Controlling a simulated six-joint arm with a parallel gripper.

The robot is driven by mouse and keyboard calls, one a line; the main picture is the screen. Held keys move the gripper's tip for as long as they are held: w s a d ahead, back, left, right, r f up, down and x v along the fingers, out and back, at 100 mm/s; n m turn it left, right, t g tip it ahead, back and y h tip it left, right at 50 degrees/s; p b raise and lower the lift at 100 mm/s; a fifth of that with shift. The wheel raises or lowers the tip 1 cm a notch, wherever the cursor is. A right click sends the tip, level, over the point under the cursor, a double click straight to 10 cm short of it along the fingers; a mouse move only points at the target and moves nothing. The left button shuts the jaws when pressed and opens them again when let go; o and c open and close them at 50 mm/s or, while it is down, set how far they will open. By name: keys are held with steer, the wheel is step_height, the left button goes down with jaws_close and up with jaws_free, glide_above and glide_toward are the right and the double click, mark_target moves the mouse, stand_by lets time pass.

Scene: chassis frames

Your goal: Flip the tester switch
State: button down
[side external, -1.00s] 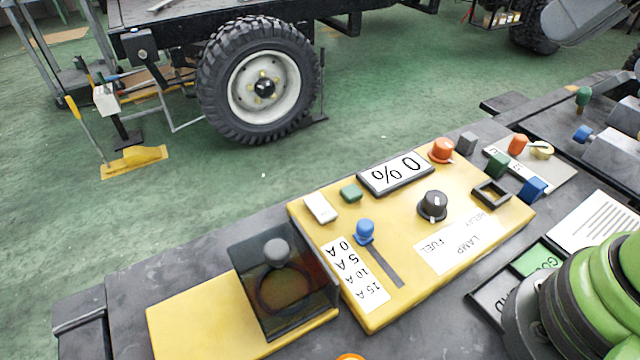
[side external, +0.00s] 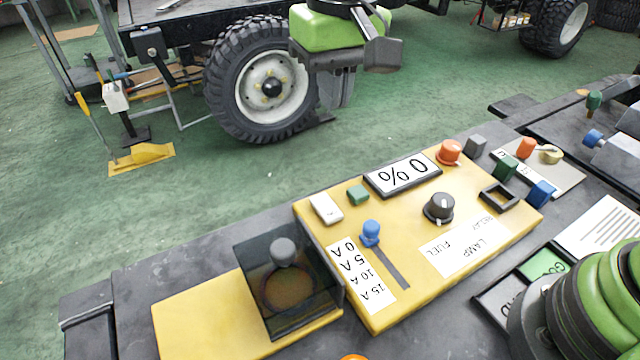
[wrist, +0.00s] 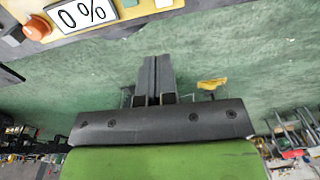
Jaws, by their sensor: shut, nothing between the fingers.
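The yellow tester panel (side external: 400,300) lies on the dark bench. It carries a white rocker switch (side external: 326,208) at its back left corner, which I take as the tester switch; which way it is tipped I cannot tell. A green button (side external: 358,194) and a display reading 0 % (side external: 402,175) are beside it. My gripper (side external: 338,102) is in the air above and behind the panel, pointing down, shut and empty, clear of the switch. In the wrist view the shut fingers (wrist: 155,75) show over green floor, with the display (wrist: 80,14) at the top left.
The panel also has a blue slider (side external: 371,233), a black knob (side external: 438,207) and an orange button (side external: 449,152). A dark clear cover with a grey knob (side external: 284,251) stands at its left. A wheeled vehicle (side external: 268,85) is behind, across open green floor.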

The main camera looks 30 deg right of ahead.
mark_target(321, 200)
steer(key=f, duration=0.1)
steer(key=a+f, duration=0.1)
steer(key=f, duration=0.1)
steer(key=shift+w+a, duration=0.3)
steer(key=shift+a, duration=0.05)
step_height(321, 200, down, 14)
steer(key=shift+r, duration=0.1)
stand_by(0.4)
steer(key=shift+f, duration=0.35)
